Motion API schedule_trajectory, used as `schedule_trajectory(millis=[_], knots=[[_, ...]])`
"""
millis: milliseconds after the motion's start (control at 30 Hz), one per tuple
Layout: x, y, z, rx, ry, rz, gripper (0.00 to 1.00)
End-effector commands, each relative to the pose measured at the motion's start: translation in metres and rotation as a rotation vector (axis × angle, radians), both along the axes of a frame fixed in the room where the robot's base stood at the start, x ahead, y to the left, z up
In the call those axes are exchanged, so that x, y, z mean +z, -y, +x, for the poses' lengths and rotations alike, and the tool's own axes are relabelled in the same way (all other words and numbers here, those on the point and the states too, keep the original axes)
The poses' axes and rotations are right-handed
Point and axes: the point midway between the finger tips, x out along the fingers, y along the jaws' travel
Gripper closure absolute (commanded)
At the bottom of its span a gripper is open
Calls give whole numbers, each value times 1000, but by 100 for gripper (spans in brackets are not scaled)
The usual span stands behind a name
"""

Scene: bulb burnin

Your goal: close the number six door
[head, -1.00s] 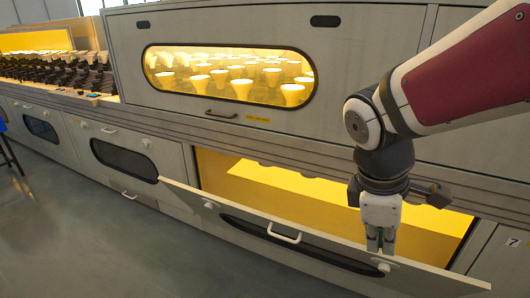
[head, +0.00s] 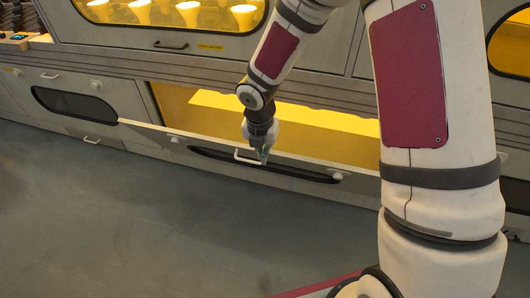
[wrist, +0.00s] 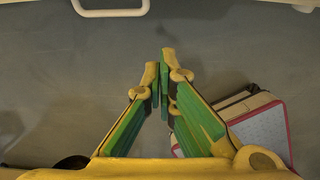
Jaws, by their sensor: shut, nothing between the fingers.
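A long grey door (head: 153,138) hangs open on the lower row, its top edge tilted outward and the yellow inside of the bay (head: 310,126) showing above it. It has a dark window slot, a white bar handle (head: 248,157) and a round white knob near each end. No number shows on it now. My gripper (head: 262,156) is shut and empty, pointing down at the door's middle by the handle; contact cannot be told. In the wrist view, the shut fingertips (wrist: 162,55) are over the floor, with the handle (wrist: 110,11) beyond them at the upper left.
A closed lower door with a dark window (head: 72,103) is to the left. Above is a cabinet with lit bulbs (head: 188,12) behind a window. My arm covers the right side of the head view. The grey floor (head: 120,220) in front is clear.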

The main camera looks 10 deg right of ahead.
Motion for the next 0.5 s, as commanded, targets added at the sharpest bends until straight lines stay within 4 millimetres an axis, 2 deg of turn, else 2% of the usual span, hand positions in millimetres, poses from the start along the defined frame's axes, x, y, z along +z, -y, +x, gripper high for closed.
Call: schedule_trajectory(millis=[500], knots=[[-96, 7, 11, -4, -2, -2, 100]])
